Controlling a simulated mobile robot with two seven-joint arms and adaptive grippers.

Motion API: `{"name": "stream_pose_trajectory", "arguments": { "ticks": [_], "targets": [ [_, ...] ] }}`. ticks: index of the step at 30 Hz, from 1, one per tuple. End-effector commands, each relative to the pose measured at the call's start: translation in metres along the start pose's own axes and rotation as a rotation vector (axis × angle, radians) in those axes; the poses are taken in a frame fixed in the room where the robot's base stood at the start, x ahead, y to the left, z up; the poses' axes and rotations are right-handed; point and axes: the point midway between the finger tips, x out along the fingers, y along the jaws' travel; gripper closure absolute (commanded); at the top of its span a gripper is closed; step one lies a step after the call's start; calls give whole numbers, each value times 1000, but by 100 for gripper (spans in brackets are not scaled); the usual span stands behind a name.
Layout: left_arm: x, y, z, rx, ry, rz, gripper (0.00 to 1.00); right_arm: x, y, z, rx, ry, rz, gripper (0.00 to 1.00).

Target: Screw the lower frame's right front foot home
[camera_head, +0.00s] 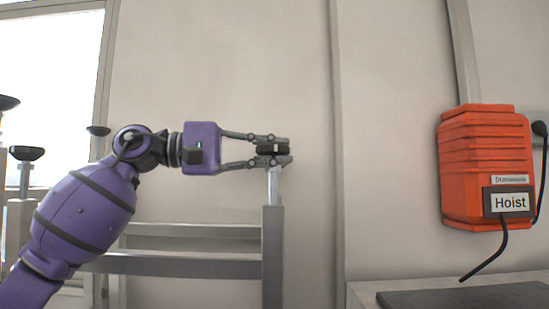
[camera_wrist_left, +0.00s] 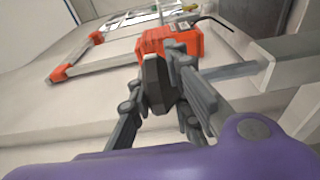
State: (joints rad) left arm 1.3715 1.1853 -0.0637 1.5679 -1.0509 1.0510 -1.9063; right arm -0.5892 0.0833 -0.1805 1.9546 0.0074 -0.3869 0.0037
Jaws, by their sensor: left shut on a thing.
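The lower frame (camera_head: 272,255) is grey metal, with its feet pointing up. The foot (camera_head: 267,149) at its near right post has a dark round pad on a bright metal stud that goes down into the post top. A length of stud shows bare between pad and post. My left gripper (camera_head: 274,147) comes in level from the left and is shut on the pad. In the left wrist view the dark pad (camera_wrist_left: 155,84) sits between the fingers, its stud running right to the grey post (camera_wrist_left: 285,65). My right gripper is out of view.
Other feet (camera_head: 27,154) stand on frame posts at the left, and one (camera_head: 98,131) is behind my arm. An orange hoist box (camera_head: 470,165) with a black cable hangs on the right wall. A dark-topped surface (camera_head: 465,298) is at lower right.

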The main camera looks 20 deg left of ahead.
Motion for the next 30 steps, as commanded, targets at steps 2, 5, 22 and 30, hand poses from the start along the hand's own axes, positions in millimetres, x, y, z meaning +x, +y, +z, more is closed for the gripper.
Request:
{"name": "stream_pose_trajectory", "arguments": {
  "ticks": [2, 5, 22, 30],
  "targets": [
    [0, 1, -1, -3, -47, 6, 100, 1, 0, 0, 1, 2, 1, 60],
    [0, 1, -1, -2, -96, 4, 100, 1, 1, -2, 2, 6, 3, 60],
    [0, 2, 0, 2, -181, 1, 100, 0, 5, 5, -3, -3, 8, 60],
    [0, 2, 1, 2, -181, 0, 71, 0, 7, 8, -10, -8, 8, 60]
  ]
}}
